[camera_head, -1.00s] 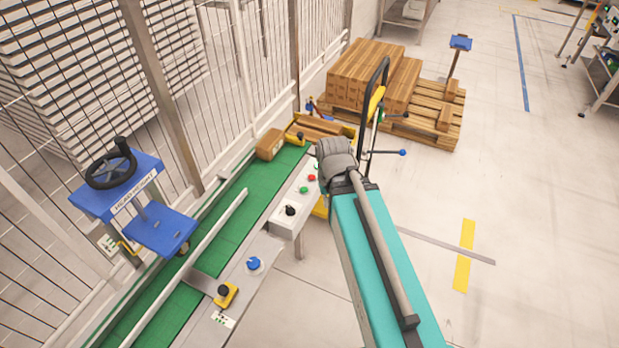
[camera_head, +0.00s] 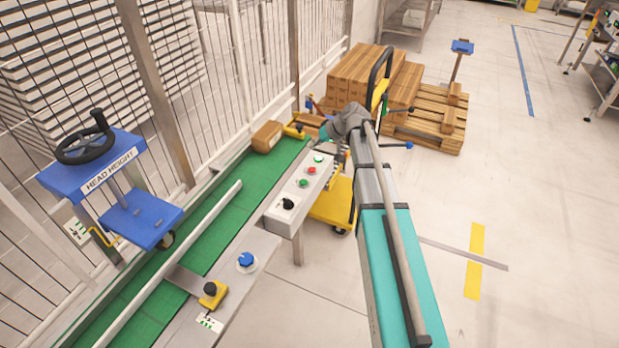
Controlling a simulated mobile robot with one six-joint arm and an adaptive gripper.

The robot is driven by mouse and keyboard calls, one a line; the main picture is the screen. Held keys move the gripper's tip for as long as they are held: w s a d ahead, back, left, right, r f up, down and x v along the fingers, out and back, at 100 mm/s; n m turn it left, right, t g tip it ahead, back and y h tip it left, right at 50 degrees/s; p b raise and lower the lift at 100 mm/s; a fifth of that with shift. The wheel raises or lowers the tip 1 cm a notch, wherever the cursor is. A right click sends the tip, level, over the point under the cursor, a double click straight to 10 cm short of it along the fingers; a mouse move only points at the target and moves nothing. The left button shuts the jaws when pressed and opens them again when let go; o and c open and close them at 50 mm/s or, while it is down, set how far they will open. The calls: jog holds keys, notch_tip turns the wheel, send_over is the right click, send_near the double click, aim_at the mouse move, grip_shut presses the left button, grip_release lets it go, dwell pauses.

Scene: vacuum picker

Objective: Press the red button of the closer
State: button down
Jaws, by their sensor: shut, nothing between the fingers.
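A white control box (camera_head: 272,217) stands beside the green belt. On its top are a red button (camera_head: 311,170), a green button (camera_head: 303,183) nearer me, another green button (camera_head: 319,159) beyond, and a black knob (camera_head: 288,204) at the near end. The red button is in plain sight and nothing covers it. My arm reaches forward on the right of the box, and its grey wrist is beyond the box's far end, right of the belt. My gripper's fingers do not show; the wrist and arm hide that area.
A blue stand marked HEAD HEIGHT (camera_head: 111,165) with a black handwheel is at left. A brown carton (camera_head: 267,136) sits at the belt's far end. A blue knob (camera_head: 246,260) and a yellow-based black knob (camera_head: 213,293) are nearer.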

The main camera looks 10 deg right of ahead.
aim_at(313, 170)
jog(key=shift+w+d, duration=0.15)
jog(key=shift+w, duration=0.4)
jog(key=shift+f, duration=0.2)
notch_tip(313, 170, down, 8)
jog(key=b, duration=0.8)
jog(key=shift+f+b, duration=0.2)
jog(key=shift+b, duration=0.2)
jog(key=shift+s+f+b, duration=0.15)
jog(key=shift+f+b, duration=0.6)
jog(key=shift+b, duration=0.05)
dwell(2.0)
jog(key=shift+r+p, duration=0.75)
jog(key=shift+p, duration=0.05)
dwell(0.3)
